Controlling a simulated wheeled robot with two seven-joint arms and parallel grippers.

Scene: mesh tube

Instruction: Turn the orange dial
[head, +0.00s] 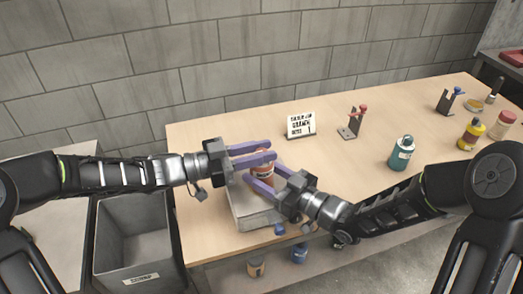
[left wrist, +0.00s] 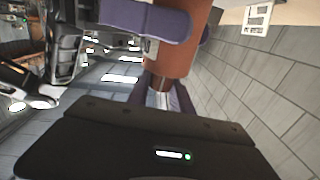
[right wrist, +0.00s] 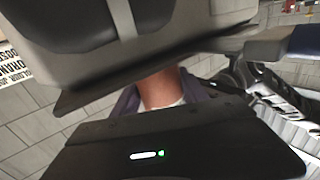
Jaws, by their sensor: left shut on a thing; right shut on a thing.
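The orange cylindrical piece (head: 266,171) is upright above a pale grey block (head: 250,212) on the table in the head view; I take it for the orange dial. My left gripper (head: 270,152) is shut on its upper part, coming in from the left. My right gripper (head: 264,178) is shut on it lower down, coming in from the lower right. The orange surface also shows between purple fingers in the left wrist view (left wrist: 172,60) and the right wrist view (right wrist: 158,90). The fingers hide much of the piece, and any markings cannot be read.
A printed sign (head: 301,124) stands behind the grippers. A stand with a red top (head: 354,122) and a teal bottle (head: 402,154) are to the right. Several containers, including a yellow bottle (head: 471,134), crowd the far right. A grey bin (head: 132,235) stands left of the table.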

